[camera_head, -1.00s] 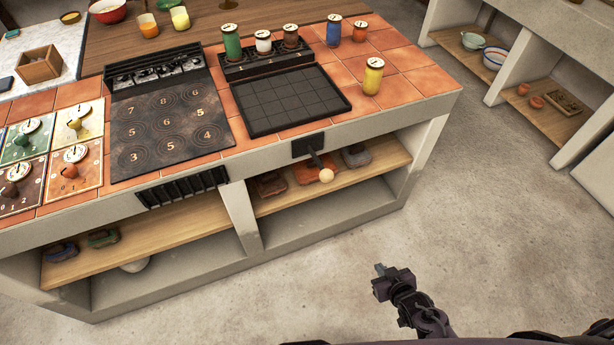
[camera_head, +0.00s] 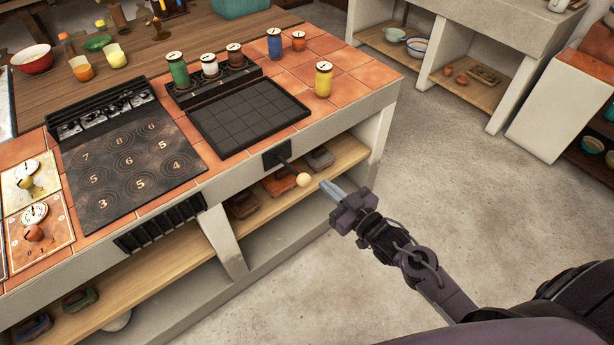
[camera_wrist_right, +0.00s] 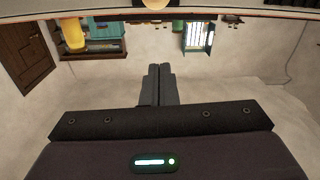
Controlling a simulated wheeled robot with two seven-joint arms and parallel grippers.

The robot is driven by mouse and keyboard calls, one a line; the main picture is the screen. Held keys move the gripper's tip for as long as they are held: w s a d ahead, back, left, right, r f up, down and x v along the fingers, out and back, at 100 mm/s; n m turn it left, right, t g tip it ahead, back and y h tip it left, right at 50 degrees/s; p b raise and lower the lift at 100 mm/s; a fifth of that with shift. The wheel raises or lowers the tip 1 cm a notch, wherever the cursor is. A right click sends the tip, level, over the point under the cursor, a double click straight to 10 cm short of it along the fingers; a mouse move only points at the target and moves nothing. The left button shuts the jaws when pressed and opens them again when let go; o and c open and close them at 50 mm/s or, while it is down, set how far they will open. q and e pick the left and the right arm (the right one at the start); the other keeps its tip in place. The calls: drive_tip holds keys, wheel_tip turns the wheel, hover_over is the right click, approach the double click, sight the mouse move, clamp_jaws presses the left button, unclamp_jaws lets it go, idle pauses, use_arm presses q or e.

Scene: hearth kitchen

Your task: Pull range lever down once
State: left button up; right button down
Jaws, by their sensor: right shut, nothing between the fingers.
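The range lever (camera_head: 291,171) sticks out from a dark plate (camera_head: 276,154) on the counter's front face. It ends in a round, pale wooden knob (camera_head: 304,180). My right gripper (camera_head: 325,185) is just to the right of the knob in the head view, its fingers pointing toward it. A small gap shows between the fingertips and the knob in the picture. The fingers are shut and empty; in the right wrist view the two fingers (camera_wrist_right: 157,72) lie side by side. I cannot make out the lever in the right wrist view. My left gripper is not in view.
Above the lever is a tiled counter with a black gridded tray (camera_head: 248,117), a dark numbered cooktop (camera_head: 130,160) and several colored canisters, one of them yellow (camera_head: 323,80). An open shelf (camera_head: 345,158) lies below. The floor to the right is clear.

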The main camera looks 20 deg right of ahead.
drive_tip(key=p, duration=0.1)
hover_over(307, 184)
drive_tip(key=shift+w+a+r, duration=0.1)
drive_tip(key=shift+w+a, duration=0.1)
drive_tip(key=shift+w, duration=0.15)
drive_tip(key=f, duration=0.3)
drive_tip(key=shift+s+d, duration=0.15)
drive_tip(key=shift+s, duration=0.05)
drive_tip(key=shift+s+d+f, duration=0.1)
drive_tip(key=shift+s+f, duration=0.1)
drive_tip(key=shift+f, duration=0.25)
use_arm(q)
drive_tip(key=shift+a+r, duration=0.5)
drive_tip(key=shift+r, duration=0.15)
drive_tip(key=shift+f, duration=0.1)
use_arm(e)
drive_tip(key=shift+f, duration=0.1)
